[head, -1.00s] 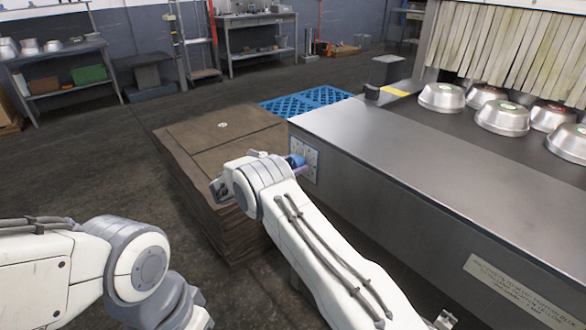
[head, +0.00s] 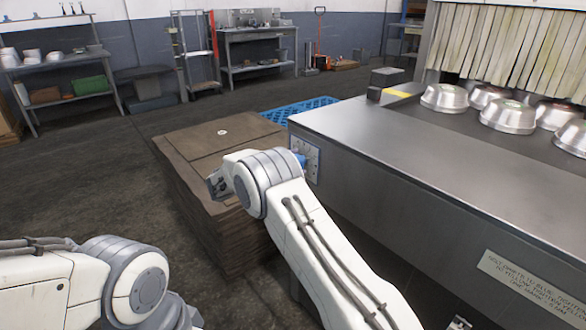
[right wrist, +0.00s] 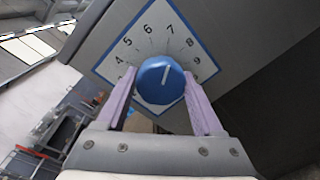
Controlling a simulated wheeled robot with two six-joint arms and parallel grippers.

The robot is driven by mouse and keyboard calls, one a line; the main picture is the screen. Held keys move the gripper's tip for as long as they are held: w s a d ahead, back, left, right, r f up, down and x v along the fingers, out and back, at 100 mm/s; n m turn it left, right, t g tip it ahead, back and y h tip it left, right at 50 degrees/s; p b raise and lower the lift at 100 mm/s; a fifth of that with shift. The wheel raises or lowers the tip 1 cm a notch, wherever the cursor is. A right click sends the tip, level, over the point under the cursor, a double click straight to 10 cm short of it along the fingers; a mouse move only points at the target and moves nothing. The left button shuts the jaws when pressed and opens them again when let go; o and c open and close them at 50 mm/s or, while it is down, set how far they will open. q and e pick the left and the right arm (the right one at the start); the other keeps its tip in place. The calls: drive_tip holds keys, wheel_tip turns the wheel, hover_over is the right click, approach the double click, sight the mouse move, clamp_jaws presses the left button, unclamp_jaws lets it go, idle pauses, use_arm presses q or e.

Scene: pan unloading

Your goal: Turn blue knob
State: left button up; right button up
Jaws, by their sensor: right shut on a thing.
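The blue knob (right wrist: 160,80) sits at the middle of a white dial plate (right wrist: 144,36) with a blue border and printed numbers. Its white mark points up in the right wrist view, roughly toward the 6 and 7. My right gripper (right wrist: 161,92) is shut on the blue knob, one purple finger on each side. In the head view the dial plate (head: 312,160) is on the end face of the metal machine, and my right wrist partly hides the blue knob (head: 300,160). My left arm shows at the lower left, but its gripper is out of view.
The metal machine (head: 400,165) fills the right, with several silver pans (head: 508,116) on top. A stack of brown sheets (head: 185,150) stands close beside my right wrist. A blue pallet (head: 290,112) lies behind it. The floor at left is open.

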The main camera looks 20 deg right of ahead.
drive_tip(key=shift+s+f, duration=0.15)
drive_tip(key=shift+f, duration=0.05)
idle(0.4)
drive_tip(key=o, duration=1.1)
drive_tip(key=shift+o, duration=1.3)
drive_tip(key=shift+r, duration=0.1)
drive_tip(key=v, duration=1)
drive_tip(key=shift+a+p, duration=0.25)
drive_tip(key=shift+p, duration=0.05)
